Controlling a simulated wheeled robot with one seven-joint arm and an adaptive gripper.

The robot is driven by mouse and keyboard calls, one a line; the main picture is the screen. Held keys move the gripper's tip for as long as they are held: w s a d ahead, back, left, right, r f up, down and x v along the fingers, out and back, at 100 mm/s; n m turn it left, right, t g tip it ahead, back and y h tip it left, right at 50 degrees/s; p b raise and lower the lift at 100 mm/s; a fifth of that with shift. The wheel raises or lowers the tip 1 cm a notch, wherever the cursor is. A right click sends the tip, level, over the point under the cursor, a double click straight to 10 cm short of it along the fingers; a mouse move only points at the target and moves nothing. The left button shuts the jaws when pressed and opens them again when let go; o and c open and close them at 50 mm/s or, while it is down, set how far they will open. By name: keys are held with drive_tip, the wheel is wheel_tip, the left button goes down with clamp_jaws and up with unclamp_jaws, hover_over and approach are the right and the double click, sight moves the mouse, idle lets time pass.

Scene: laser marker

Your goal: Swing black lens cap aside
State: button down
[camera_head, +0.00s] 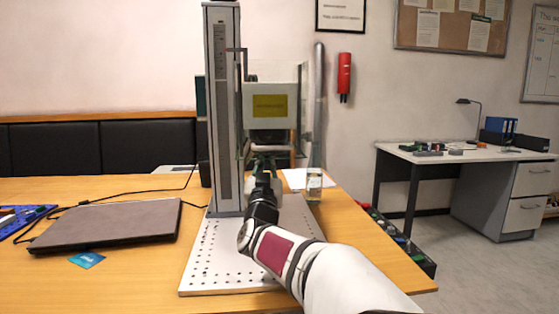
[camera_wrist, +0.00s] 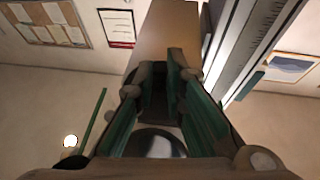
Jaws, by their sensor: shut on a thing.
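My gripper (camera_head: 268,158) reaches up from the front to just below the laser head (camera_head: 268,104), a pale box with a yellow label on a tall column. In the wrist view, its two green-sided fingers (camera_wrist: 160,85) are closed on a dark piece (camera_wrist: 154,98), which seems to be the black lens cap. The fingers hide most of it. A shiny rounded surface (camera_wrist: 155,143) shows between the fingers nearer the camera; I cannot tell what it is. The cap cannot be made out in the head view.
The grey column (camera_head: 222,110) stands close left of my gripper, above a perforated base plate (camera_head: 215,265). A clear bottle (camera_head: 314,184) stands to the right. A closed laptop (camera_head: 108,226) lies on the left of the wooden table.

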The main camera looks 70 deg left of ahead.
drive_tip(key=shift+w+a+r+m+t+h+p, duration=0.15)
drive_tip(key=shift+m+t+h+p, duration=0.2)
drive_tip(key=shift+t, duration=0.3)
drive_tip(key=shift+w+a+f+m+t+h+p, duration=0.15)
drive_tip(key=shift+m+t+p, duration=0.2)
drive_tip(key=shift+t+p, duration=0.25)
drive_tip(key=shift+t, duration=0.25)
drive_tip(key=c, duration=1.7)
unclamp_jaws()
drive_tip(key=shift+o, duration=0.2)
drive_tip(key=shift+s+d, duration=0.1)
drive_tip(key=v, duration=1.2)
